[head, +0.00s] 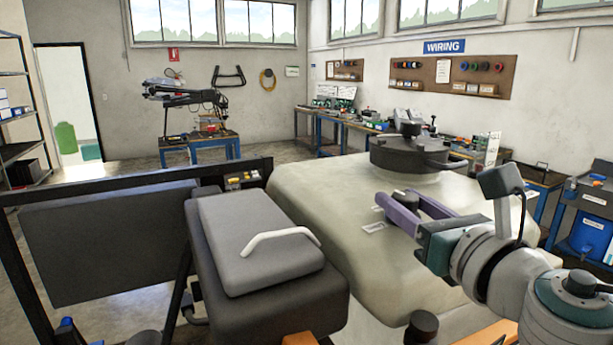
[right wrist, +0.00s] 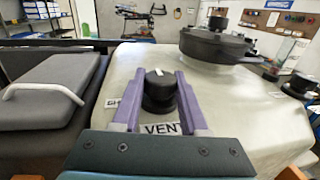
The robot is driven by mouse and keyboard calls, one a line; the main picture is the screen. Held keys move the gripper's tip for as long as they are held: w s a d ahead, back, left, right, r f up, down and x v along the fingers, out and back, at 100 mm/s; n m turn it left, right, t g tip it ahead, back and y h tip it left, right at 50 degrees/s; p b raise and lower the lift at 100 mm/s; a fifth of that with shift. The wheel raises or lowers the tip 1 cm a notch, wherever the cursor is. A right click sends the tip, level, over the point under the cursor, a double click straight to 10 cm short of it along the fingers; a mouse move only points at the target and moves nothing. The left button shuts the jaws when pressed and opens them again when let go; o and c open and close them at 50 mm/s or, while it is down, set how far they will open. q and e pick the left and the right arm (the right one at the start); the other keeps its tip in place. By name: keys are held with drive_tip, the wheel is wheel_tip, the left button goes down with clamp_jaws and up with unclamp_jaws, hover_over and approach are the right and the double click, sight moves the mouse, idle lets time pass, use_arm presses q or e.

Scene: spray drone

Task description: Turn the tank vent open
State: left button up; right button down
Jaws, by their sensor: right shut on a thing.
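The tank (head: 320,235) is a large pale, rounded body in the middle right of the head view. The vent (right wrist: 158,92) is a black ribbed knob with a white mark on top, beside a label reading VENT (right wrist: 163,128). My right gripper (head: 412,201) reaches in from the right, its purple fingers on either side of the knob. In the right wrist view the gripper (right wrist: 160,85) is shut on the vent knob, with a finger along each side. My left gripper is not in view.
A big black lid (head: 408,154) with a handle stands on the tank behind the vent. A dark grey box with a white handle (head: 280,241) lies left of the tank, beside a dark panel (head: 110,240). Workbenches line the back wall.

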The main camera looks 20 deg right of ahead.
drive_tip(key=shift+c, duration=2.2)
unclamp_jaws()
drive_tip(key=s+a+b, duration=0.1)
drive_tip(key=s+b, duration=0.2)
drive_tip(key=s, duration=0.7)
drive_tip(key=shift+a, duration=0.1)
